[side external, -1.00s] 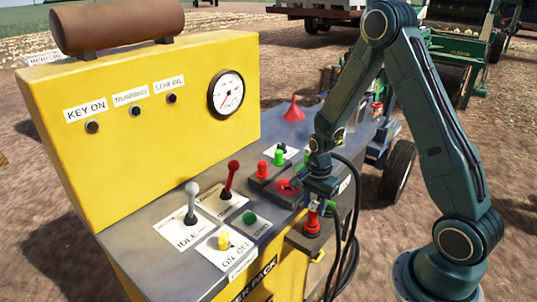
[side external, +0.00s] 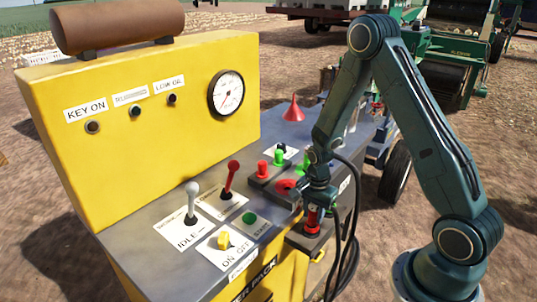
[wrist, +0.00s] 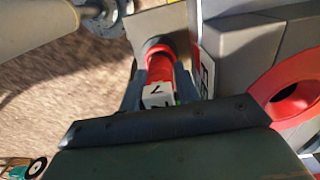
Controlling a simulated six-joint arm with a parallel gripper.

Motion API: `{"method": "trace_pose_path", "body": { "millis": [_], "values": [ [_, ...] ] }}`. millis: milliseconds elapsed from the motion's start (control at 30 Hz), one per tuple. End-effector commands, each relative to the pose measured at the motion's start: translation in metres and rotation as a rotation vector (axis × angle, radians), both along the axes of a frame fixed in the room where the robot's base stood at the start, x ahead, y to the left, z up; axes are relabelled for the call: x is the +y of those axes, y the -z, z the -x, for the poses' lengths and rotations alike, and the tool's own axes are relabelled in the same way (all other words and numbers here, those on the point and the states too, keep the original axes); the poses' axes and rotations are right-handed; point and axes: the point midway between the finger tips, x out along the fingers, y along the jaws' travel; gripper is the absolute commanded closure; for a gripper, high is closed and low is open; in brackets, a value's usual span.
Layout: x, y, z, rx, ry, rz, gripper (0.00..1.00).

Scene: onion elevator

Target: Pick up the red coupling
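The red coupling (side external: 312,222) stands upright on a dark block at the right front edge of the power pack in the side view. In the wrist view, the red coupling (wrist: 160,67) lies between my two fingers, with a white marked tag at its near end. My gripper (side external: 318,203) is down around its upper part, and the fingers also show in the wrist view (wrist: 160,92). They stand apart on either side of it. I cannot tell whether they press on it. My wrist hides part of the coupling's top.
A red cap (side external: 263,170), a green cap (side external: 279,157) and a red ring (side external: 287,187) sit close by on the deck. A red funnel (side external: 294,110) stands behind. Dark hoses (side external: 347,225) hang just right of the gripper. Levers (side external: 230,180) stand to the left.

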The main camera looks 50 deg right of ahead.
Motion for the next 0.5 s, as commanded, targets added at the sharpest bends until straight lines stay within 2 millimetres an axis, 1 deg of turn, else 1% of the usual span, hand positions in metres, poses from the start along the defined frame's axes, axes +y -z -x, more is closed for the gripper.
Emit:
{"method": "trace_pose_path", "body": {
  "millis": [33,133,500],
  "values": [
    [0.0,-0.0001,0.0,0.0,0.0,0.0,0.8],
    [0.0,-0.0001,0.0,0.0,0.0,0.0,0.99],
    [-0.0001,-0.0018,-0.0003,-0.001,0.0,0.0,1.0]
  ]
}}
